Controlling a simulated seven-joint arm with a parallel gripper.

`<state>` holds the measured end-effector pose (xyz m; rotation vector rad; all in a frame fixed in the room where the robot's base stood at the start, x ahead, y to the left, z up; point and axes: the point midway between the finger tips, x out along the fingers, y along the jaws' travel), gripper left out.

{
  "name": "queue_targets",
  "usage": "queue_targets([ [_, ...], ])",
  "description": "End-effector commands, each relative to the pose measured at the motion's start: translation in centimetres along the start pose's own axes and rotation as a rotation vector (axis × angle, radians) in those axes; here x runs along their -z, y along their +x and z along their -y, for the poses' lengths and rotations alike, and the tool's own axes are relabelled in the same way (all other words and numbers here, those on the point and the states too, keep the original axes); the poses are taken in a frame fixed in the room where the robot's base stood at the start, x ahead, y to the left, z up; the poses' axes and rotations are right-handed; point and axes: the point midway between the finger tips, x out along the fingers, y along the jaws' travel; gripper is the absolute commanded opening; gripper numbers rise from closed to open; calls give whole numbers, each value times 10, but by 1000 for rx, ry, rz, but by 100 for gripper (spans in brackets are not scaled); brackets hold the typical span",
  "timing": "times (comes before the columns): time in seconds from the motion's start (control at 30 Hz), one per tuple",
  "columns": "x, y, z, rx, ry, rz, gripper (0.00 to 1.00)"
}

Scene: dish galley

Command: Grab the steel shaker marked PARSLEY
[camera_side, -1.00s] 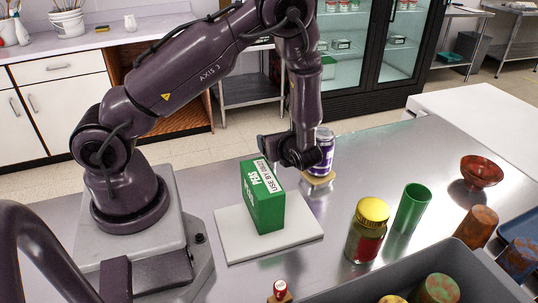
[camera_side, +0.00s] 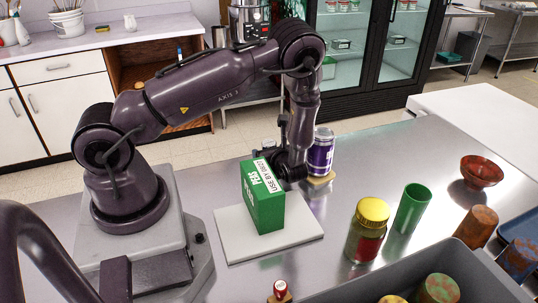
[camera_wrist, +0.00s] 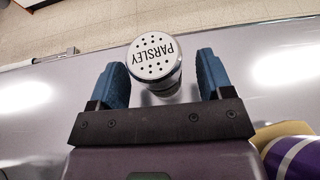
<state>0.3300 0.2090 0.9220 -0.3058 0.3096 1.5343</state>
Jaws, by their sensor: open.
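The steel shaker (camera_wrist: 168,85) stands upright in the wrist view, with PARSLEY printed on its round, holed white lid (camera_wrist: 154,57). My gripper (camera_wrist: 161,68) is open, with one blue finger on each side of the shaker. The lid lies between the fingertips, with gaps visible on both sides. In the side view my gripper (camera_side: 278,160) is low behind the green box (camera_side: 264,200), which hides part of it. I cannot clearly make out the shaker there.
A purple can (camera_side: 321,152) on a small wooden coaster (camera_side: 322,181) is close right of my gripper. The green box stands on a white board (camera_side: 230,238). A yellow-lidded jar (camera_side: 367,230), green cup (camera_side: 412,208), red bowl (camera_side: 482,171) and grey bin (camera_side: 340,293) are farther right.

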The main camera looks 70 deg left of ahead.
Motion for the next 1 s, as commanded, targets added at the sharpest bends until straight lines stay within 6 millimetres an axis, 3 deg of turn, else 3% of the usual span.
queue_targets([
  [0.07,0,0,0,0,0,0,73],
  [0.1,0,0,0,0,0,0,69],
  [0.33,0,-1,0,0,0,0,18],
  [0.67,-3,-2,1,1,-1,1,18],
  [1.0,-38,-16,1,1,-5,2,18],
])
